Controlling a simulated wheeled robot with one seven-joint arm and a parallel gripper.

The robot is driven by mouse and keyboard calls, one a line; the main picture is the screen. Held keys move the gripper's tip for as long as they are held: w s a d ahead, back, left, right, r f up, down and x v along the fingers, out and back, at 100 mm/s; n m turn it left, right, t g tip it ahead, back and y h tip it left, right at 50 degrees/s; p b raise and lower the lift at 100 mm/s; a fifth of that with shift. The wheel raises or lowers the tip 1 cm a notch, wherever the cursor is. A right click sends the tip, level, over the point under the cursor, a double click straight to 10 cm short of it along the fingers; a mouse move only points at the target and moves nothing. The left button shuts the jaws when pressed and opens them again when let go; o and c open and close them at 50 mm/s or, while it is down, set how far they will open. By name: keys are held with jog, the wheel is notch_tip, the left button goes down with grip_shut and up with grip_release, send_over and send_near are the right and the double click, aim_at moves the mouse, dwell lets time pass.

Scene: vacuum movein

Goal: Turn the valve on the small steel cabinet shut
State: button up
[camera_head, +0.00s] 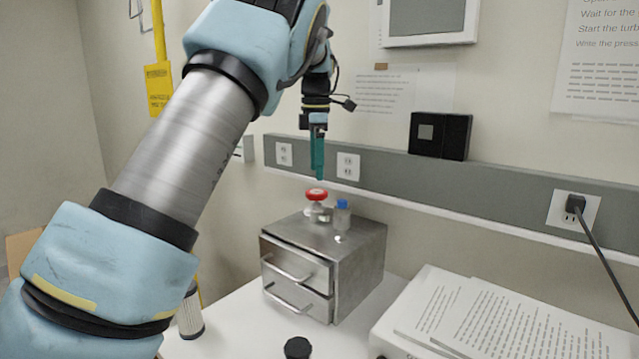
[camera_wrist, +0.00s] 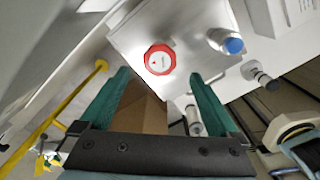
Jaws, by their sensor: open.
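The small steel cabinet (camera_head: 345,262) stands on the white table, with two drawers whose bar handles face front-left. The valve's red round handle (camera_head: 316,195) sits on top of it, and it also shows in the wrist view (camera_wrist: 159,59) with a white centre. My gripper (camera_head: 318,177) points down just above the red handle in the head view, with its green fingers seen edge-on. In the wrist view the two green fingers (camera_wrist: 158,80) are spread apart and empty, and the red handle lies beyond their tips, between their lines. The handle is not held.
A small blue-capped bottle or fitting (camera_head: 342,214) stands on the cabinet right of the valve. Papers (camera_head: 500,320) lie at the table's right, and a black round cap (camera_head: 297,347) is in front. The wall with its grey outlet strip (camera_head: 400,175) is close behind.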

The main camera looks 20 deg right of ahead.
aim_at(315, 192)
jog(key=shift+a+f+p, duration=0.1)
jog(key=shift+f+p, duration=0.6)
jog(key=shift+f, duration=2.2)
jog(key=shift+c, duration=0.3)
jog(key=c, duration=1.3)
